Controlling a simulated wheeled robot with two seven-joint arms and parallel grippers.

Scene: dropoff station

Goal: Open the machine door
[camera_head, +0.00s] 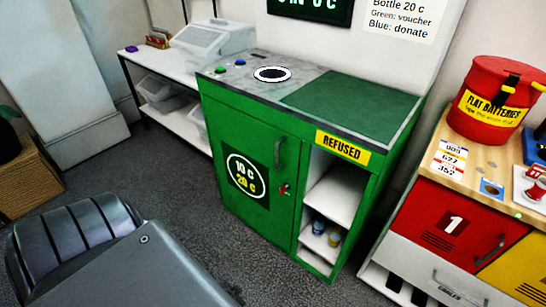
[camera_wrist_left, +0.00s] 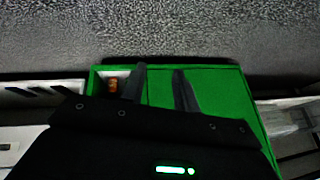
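The green machine (camera_head: 240,118) stands in the middle of the head view. Its door (camera_head: 226,142) is shut flush with the front and carries a "10 c 20 c" sign (camera_head: 246,176). A grey vertical handle (camera_head: 278,152) is at the door's upper right, with a small red-and-metal lock (camera_head: 284,189) below it. In the left wrist view, my left gripper (camera_wrist_left: 160,80) is open and empty, its two dark fingers apart in front of the green machine front (camera_wrist_left: 215,95). I cannot tell its distance from the handle, which is hidden there. My right gripper is not in view.
An open shelf compartment (camera_head: 330,195) marked "REFUSED" holds cans right of the door. A red and yellow cabinet (camera_head: 440,215) with a red bucket (camera_head: 494,98) stands at the right. A white bench (camera_head: 165,62) is behind left.

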